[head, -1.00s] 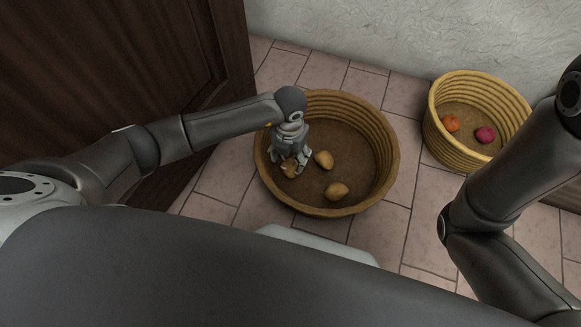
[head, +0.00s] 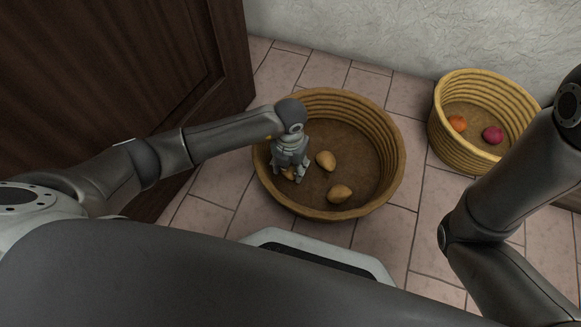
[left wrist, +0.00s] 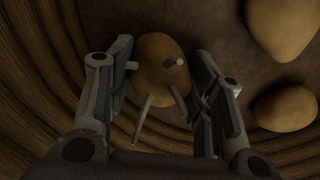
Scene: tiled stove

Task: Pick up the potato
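A brown potato (left wrist: 160,75) lies between the two fingers of my left gripper (left wrist: 160,85) in the left wrist view. The fingers stand apart, one on each side of it; I cannot tell whether they touch it. In the head view my left gripper (head: 288,170) points down inside the large woven basket (head: 385,190), near its left wall, and mostly hides that potato. Two more potatoes lie on the basket floor, one just right of the gripper (head: 326,160) and one nearer to me (head: 339,193). My right gripper is out of view.
A smaller woven basket (head: 456,145) with an orange item (head: 457,123) and a magenta item (head: 493,134) stands to the right by the wall. A dark wooden door (head: 120,70) is at the left. Tiled floor lies between the baskets.

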